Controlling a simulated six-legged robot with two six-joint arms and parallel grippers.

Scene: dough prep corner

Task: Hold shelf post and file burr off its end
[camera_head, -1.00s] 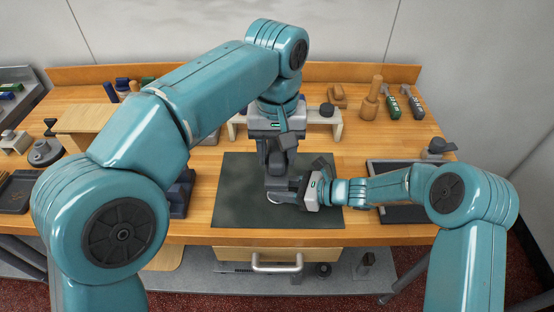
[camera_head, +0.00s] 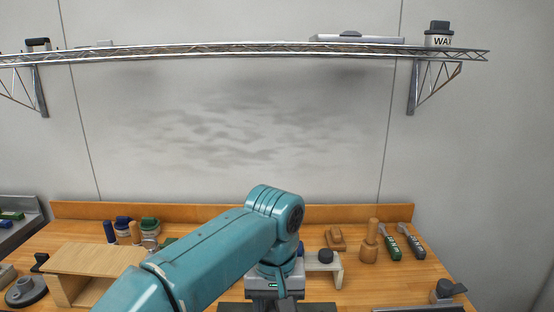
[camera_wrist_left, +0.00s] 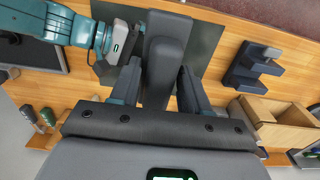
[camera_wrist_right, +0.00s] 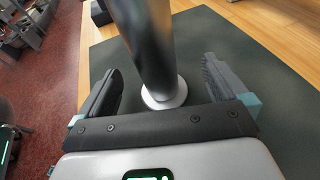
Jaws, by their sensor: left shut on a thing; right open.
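The shelf post (camera_wrist_right: 148,40) is a dark shiny cylinder with a pale round foot (camera_wrist_right: 166,94) over the dark mat (camera_wrist_right: 262,70) in the right wrist view. My right gripper (camera_wrist_right: 160,72) is open, one finger on each side of the post, with gaps. In the head view the left gripper (camera_head: 276,303) is cut off at the bottom. I cannot make out a burr or a file.
A wall shelf (camera_head: 250,49) carries a wax tin (camera_head: 438,38). A wooden stand (camera_head: 92,260) is at left. A blue-grey rack (camera_wrist_left: 250,70) stands beside the mat.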

